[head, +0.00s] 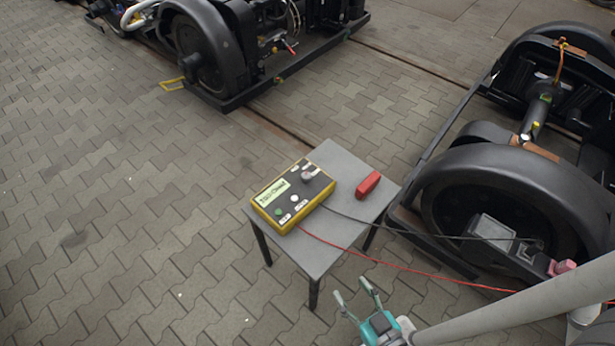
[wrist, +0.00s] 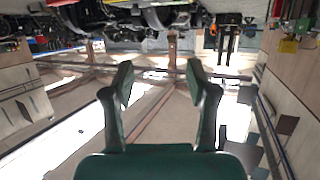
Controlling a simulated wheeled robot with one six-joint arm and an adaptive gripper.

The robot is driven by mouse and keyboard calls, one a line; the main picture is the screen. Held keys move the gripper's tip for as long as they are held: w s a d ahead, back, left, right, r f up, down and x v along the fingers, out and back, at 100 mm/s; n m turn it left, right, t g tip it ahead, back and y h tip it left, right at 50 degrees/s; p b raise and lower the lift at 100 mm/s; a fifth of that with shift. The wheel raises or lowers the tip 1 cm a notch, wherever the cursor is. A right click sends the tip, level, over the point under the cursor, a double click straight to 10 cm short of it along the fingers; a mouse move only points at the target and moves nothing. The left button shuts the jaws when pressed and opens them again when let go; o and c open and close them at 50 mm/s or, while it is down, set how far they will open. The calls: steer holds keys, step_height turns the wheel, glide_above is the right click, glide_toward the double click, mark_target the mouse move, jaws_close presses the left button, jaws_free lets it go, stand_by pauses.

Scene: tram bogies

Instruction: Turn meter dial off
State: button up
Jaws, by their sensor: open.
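A yellow-edged meter (head: 293,196) with a dark face lies on a small grey table in the head view. Its dial (head: 308,175) is a light knob near the far right part of the face; its setting is too small to read. The face also has a lit display (head: 272,193), a green button and a white button. My gripper (head: 357,293) is open and empty, in front of the table and below the meter in the picture. The wrist view shows its two fingers (wrist: 160,88) apart with nothing between them; the meter cannot be made out there.
The grey table (head: 318,259) also bears a red object (head: 368,184) at its right side. A black and a red cable run from the meter towards the bogie (head: 505,190) at the right. Another bogie (head: 215,50) stands at the back. The paving at the left is clear.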

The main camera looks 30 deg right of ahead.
steer(key=d+f+x, duration=0.1)
steer(key=d+x, duration=0.2)
steer(key=x, duration=1.2)
steer(key=g, duration=0.1)
glide_toward(307, 177)
steer(key=shift+m+h, duration=0.4)
steer(key=x, duration=0.9)
steer(key=shift+w+a+f, duration=0.15)
steer(key=shift+w+f, duration=0.05)
steer(key=shift+w, duration=0.15)
jaws_close()
